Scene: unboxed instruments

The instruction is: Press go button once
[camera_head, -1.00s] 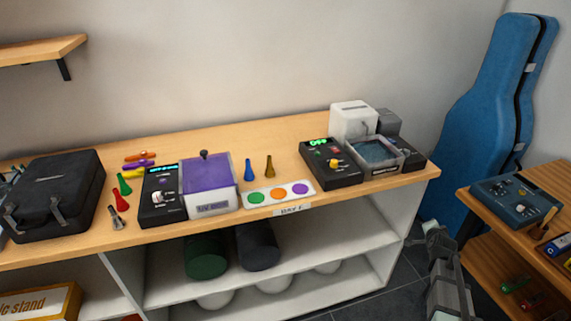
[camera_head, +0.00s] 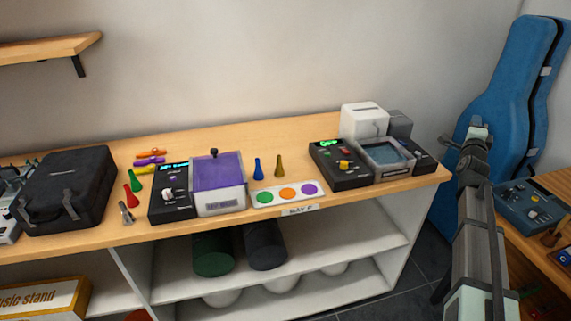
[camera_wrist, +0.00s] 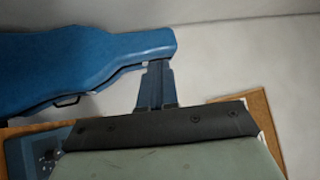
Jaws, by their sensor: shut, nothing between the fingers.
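A black control box (camera_head: 336,181) with a lit green display stands at the right of the bench beside a clear-walled bath (camera_head: 386,159). Small green and red spots and a yellow knob (camera_head: 343,165) show on its top. Another black control box (camera_head: 172,208) with a display and a pale knob stands left, against a purple-lidded box (camera_head: 217,172). Labels are too small to read, so I cannot tell which control is the go button. My gripper (camera_head: 478,128) is raised right of the bench, before the blue case, apart from both boxes. In the wrist view its fingers (camera_wrist: 157,85) are shut and empty.
A strip with green, orange and purple discs (camera_head: 260,204) lies at the bench's front edge. Blue and brown small cones stand behind it. A black case (camera_head: 65,190) is at left. A blue instrument case (camera_head: 500,100) leans at right, near a side table with a blue device (camera_head: 530,207).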

